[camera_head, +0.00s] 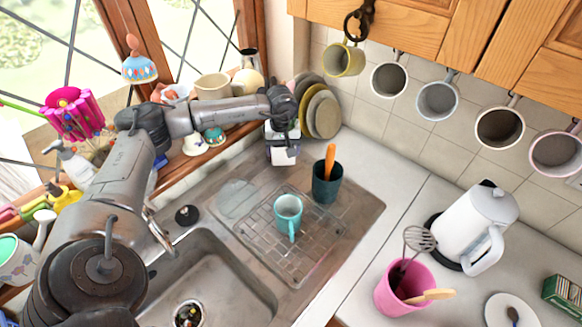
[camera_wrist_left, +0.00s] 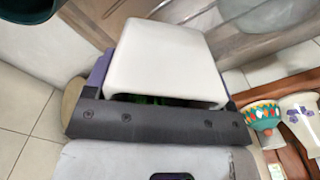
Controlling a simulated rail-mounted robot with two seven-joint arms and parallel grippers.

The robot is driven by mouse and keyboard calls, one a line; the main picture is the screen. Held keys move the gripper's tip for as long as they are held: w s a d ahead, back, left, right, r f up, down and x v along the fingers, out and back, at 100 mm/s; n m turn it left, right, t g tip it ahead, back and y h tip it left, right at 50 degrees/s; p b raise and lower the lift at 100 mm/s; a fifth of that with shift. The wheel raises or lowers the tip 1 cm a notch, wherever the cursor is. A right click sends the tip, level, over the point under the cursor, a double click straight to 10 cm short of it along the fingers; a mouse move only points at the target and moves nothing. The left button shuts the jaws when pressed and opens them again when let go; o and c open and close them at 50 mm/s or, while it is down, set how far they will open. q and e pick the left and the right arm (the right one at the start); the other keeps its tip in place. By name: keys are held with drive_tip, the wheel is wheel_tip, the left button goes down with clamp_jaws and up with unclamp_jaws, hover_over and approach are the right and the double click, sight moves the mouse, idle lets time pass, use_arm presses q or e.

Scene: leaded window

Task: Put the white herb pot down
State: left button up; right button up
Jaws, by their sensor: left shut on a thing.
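The white herb pot (camera_head: 286,156) is in my left gripper (camera_head: 282,138), above the back edge of the steel sink unit, near the stacked plates. In the left wrist view the white pot (camera_wrist_left: 170,58) fills the middle, between the fingers, with a little green showing at its rim. My left gripper is shut on it. I cannot tell whether the pot touches the surface below. My right gripper is not in view.
A teal mug (camera_head: 288,212) stands on the drainer rack, with a dark green tumbler (camera_head: 327,184) holding an orange-handled tool behind it. Plates (camera_head: 322,112) lean against the tiles. Ornaments line the sill on the left. The counter (camera_head: 400,215) is clear left of the kettle (camera_head: 478,225).

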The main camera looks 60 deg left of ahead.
use_arm(q)
drive_tip(key=w, duration=0.1)
drive_tip(key=w+a, duration=0.1)
drive_tip(key=w, duration=0.1)
drive_tip(key=shift+w+r, duration=0.15)
drive_tip(key=shift+w, duration=0.1)
approach(291, 176)
drive_tip(key=shift+w+f, duration=0.1)
drive_tip(key=shift+f, duration=2.85)
drive_tip(key=shift+f, duration=0.1)
drive_tip(key=o, duration=1.1)
